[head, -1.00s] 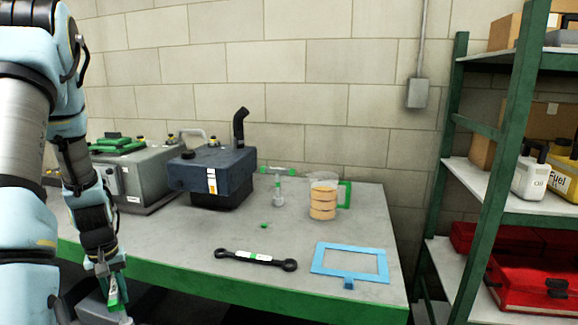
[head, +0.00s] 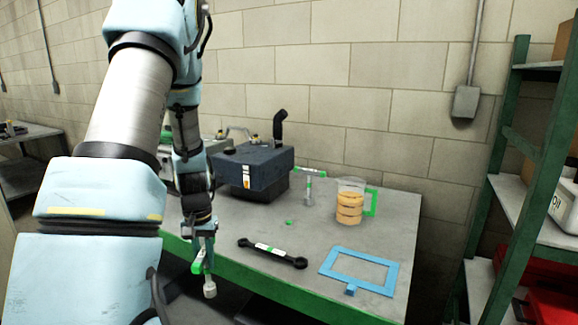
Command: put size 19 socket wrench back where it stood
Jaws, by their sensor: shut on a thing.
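My gripper (head: 204,230) is shut on a socket wrench (head: 209,285). It has a green and white handle and a grey socket end hanging down. It is held in front of the bench's green front edge, off the bench top. Its size marking is too small to read. A second T-handled socket wrench (head: 308,188) with green and white marks stands upright on the bench (head: 240,225), behind and to the right of my gripper. Part of the held handle is hidden by the gripper fingers.
On the bench are a dark blue engine block (head: 252,168), a jar of orange rings (head: 349,202) with a green handle, a black ring spanner (head: 272,253), a blue frame (head: 360,270) and a small green piece (head: 289,222). A green shelf rack (head: 489,205) stands at right.

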